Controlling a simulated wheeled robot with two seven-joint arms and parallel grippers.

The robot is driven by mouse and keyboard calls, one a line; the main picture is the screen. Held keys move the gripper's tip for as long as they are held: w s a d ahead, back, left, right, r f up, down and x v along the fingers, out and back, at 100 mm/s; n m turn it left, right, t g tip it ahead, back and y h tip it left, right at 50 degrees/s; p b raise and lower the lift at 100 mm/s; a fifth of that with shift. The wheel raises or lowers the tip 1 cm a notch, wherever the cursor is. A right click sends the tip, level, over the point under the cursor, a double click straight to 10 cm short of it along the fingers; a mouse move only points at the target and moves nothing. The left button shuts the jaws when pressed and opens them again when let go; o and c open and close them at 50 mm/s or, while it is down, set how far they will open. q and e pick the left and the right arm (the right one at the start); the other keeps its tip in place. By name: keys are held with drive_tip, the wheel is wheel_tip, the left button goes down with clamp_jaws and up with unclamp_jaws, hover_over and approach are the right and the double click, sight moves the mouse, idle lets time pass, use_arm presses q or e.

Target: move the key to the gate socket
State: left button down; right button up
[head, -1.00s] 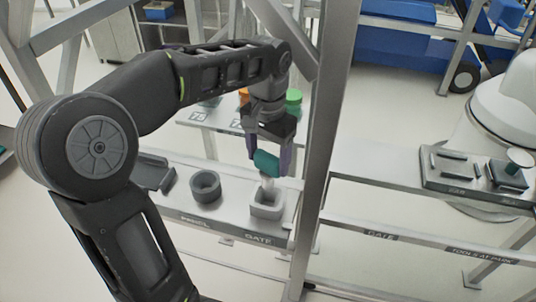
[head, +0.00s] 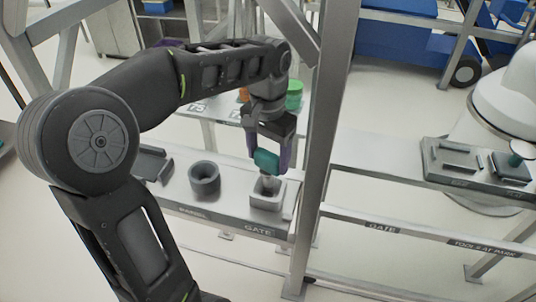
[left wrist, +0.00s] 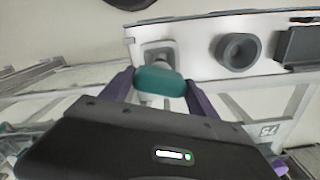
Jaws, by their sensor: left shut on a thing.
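The key has a teal head (head: 266,160) and a pale shaft below it. My left gripper (head: 268,158) is shut on the teal head and holds the key upright over the gate socket (head: 266,196). The gate socket is a light grey square block on the shelf above the GATE label. The shaft's lower end is at the socket's opening; I cannot tell how deep it sits. In the left wrist view the teal head (left wrist: 160,82) lies between the purple fingers, with the socket (left wrist: 155,52) just beyond. My right gripper is not in view.
A dark round ring socket (head: 205,178) stands left of the gate socket, with a dark tray (head: 152,163) further left. A metal post (head: 318,150) rises close on the right. Orange and green pieces (head: 294,95) stand on the shelf behind.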

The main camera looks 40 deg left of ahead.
sight(268, 170)
use_arm(q)
drive_tip(key=shift+f+b, duration=0.45)
drive_tip(key=shift+f, duration=0.2)
idle(0.5)
drive_tip(key=shift+f, duration=0.35)
drive_tip(key=shift+f+b, duration=1.2)
drive_tip(key=shift+f, duration=0.2)
idle(0.5)
idle(0.3)
drive_tip(key=shift+c, duration=0.7)
unclamp_jaws()
drive_tip(key=shift+o, duration=0.7)
